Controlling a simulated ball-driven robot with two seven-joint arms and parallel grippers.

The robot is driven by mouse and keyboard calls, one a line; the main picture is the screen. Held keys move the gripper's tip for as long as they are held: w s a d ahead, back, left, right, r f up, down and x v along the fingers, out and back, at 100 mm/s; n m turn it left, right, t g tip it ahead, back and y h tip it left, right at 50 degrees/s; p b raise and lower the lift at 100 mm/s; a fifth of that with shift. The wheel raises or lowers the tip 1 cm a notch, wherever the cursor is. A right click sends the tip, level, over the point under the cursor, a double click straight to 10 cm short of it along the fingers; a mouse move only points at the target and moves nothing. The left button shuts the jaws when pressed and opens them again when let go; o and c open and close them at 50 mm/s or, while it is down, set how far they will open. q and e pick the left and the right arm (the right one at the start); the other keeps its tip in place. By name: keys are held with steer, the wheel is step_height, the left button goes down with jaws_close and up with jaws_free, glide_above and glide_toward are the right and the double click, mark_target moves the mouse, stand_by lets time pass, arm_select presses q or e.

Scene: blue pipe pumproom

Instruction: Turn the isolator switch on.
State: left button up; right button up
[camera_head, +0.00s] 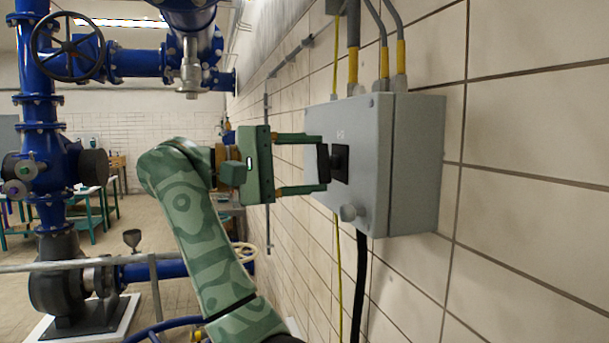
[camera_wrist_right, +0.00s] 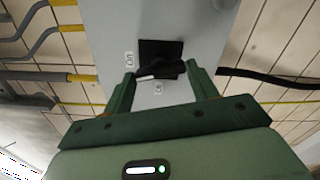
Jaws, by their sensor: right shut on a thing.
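The isolator switch (camera_head: 339,163) is a black handle on a black square plate, on the front of a grey wall box (camera_head: 357,128). My right gripper (camera_head: 322,163) reaches it from the left, with one finger above and one below the handle. In the right wrist view the fingers of my right gripper (camera_wrist_right: 163,76) are shut on the two ends of the switch handle (camera_wrist_right: 165,70). The handle lies nearly crosswise, slightly tilted, with a pale mark near its left end. Small white labels stand left of and below the plate; their text is hard to read. My left gripper is out of view.
A round grey knob (camera_head: 348,212) sits low on the box front. Conduits with yellow ends (camera_head: 401,58) enter the box top, and a black cable (camera_head: 361,280) hangs below. Blue pipes with a handwheel (camera_head: 68,46) stand at the left. The tiled wall is behind the box.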

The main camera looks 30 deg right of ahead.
steer(key=shift+m+b, duration=0.4)
steer(key=shift+m, duration=1.2)
steer(key=o, duration=1)
steer(key=shift+d, duration=0.1)
